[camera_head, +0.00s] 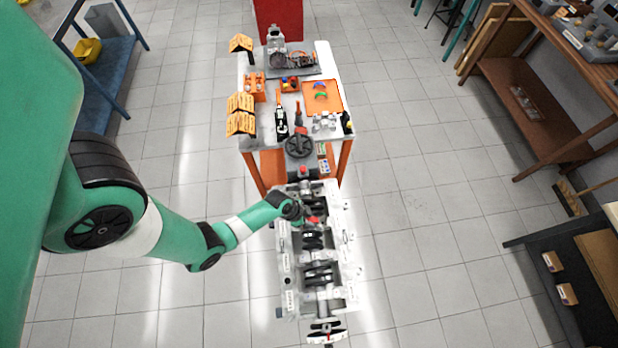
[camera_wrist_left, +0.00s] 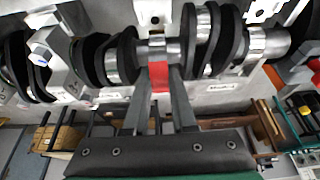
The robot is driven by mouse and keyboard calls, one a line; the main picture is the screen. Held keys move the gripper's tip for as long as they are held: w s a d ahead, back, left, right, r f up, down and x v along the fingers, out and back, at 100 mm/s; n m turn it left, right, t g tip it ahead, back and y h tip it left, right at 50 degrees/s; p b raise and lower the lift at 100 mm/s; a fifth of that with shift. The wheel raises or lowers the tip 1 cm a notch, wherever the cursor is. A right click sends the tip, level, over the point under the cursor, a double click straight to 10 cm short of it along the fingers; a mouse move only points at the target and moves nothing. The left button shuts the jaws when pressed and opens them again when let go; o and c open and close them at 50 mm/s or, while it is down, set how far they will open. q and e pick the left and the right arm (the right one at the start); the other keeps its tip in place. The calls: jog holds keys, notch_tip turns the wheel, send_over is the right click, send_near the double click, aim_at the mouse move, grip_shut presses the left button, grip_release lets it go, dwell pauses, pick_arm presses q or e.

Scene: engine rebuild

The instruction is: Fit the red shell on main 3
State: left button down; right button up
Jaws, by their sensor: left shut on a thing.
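My left gripper (camera_head: 300,214) is over the grey engine block (camera_head: 345,245), near the middle of its length. It is shut on the red shell (camera_head: 313,220). In the left wrist view the red shell (camera_wrist_left: 159,76) is upright between the two fingers of the left gripper (camera_wrist_left: 160,82). Its upper end is at a bright journal (camera_wrist_left: 158,48) of the crankshaft (camera_wrist_left: 120,58), between dark webs. I cannot tell whether shell and journal touch. The main numbers cannot be read. My right gripper is not in view.
A work cart (camera_head: 262,143) stands beyond the block. It carries an orange tray (camera_head: 334,106) with green and other coloured shells, yellow-orange racks (camera_head: 240,124), a dark round wheel (camera_head: 299,146) and tools. A wooden bench (camera_head: 545,150) stands at the right.

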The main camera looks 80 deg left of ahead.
pick_arm(q)
jog(key=shift+f+b, duration=0.3)
dwell(0.5)
jog(key=shift+r+p, duration=0.3)
jog(key=shift+p, duration=0.05)
dwell(0.4)
jog(key=c, duration=1)
grip_release()
jog(key=shift+r, duration=0.15)
jog(key=shift+r+p, duration=1.3)
jog(key=shift+p, duration=0.05)
